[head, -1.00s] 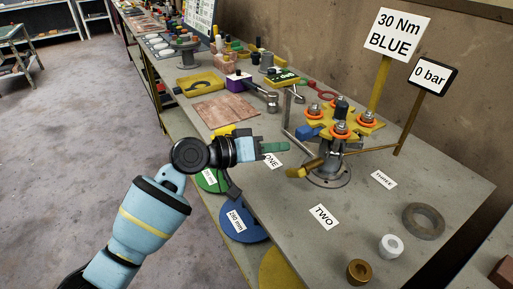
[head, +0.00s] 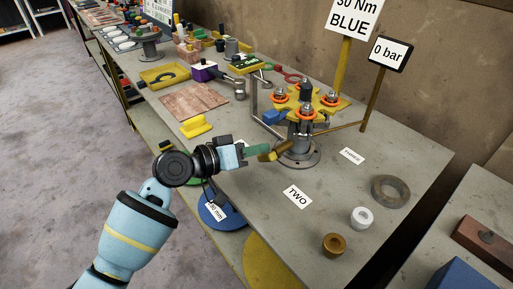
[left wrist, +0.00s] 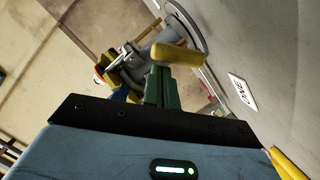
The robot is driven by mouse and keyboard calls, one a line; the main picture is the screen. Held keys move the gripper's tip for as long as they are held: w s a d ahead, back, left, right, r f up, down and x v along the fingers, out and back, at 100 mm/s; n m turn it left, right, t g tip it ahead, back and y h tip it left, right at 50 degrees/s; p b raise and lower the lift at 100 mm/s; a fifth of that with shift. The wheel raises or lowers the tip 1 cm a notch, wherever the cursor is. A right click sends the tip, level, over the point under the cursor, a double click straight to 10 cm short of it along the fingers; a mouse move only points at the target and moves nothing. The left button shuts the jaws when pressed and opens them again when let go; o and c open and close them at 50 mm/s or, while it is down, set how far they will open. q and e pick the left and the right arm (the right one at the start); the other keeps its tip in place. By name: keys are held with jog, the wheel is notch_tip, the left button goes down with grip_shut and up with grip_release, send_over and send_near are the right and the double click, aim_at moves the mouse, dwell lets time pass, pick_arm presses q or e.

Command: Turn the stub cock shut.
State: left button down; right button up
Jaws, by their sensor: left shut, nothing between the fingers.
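The stub cock's yellow lever (head: 275,152) juts left from the base of a grey flanged pipe stub (head: 298,158). The stub carries a yellow star-shaped flange (head: 308,100) with orange-ringed bolts. My left gripper (head: 262,149) is shut and empty, its green fingertips at the lever's left end. In the left wrist view the lever (left wrist: 178,55) lies across just beyond the green fingers (left wrist: 160,88). I cannot tell whether they touch it. A sign reading 0 bar (head: 390,52) stands behind. My right gripper is not in view.
A grey ring (head: 391,190), a white ring (head: 361,217) and a brass bush (head: 334,245) lie at the bench's right front. A yellow block (head: 195,127) and a wooden board (head: 194,101) lie left of the stub. The bench top around the label TWO (head: 297,196) is clear.

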pick_arm(q)
jog(key=shift+s+d+m+t+y, duration=0.2)
jog(key=shift+s+m+t+y, duration=0.15)
jog(key=shift+m, duration=0.85)
jog(key=shift+s+d+m, duration=0.15)
jog(key=shift+s+m, duration=0.05)
jog(key=shift+m, duration=0.3)
jog(key=shift+s+d+f+m+t+y+p, duration=0.15)
jog(key=shift+s+m+t+y+p, duration=0.2)
jog(key=shift+m, duration=0.45)
jog(key=shift+s+d+m+p, duration=0.15)
jog(key=shift+m+p, duration=0.2)
jog(key=shift+m, duration=0.35)
dwell(0.5)
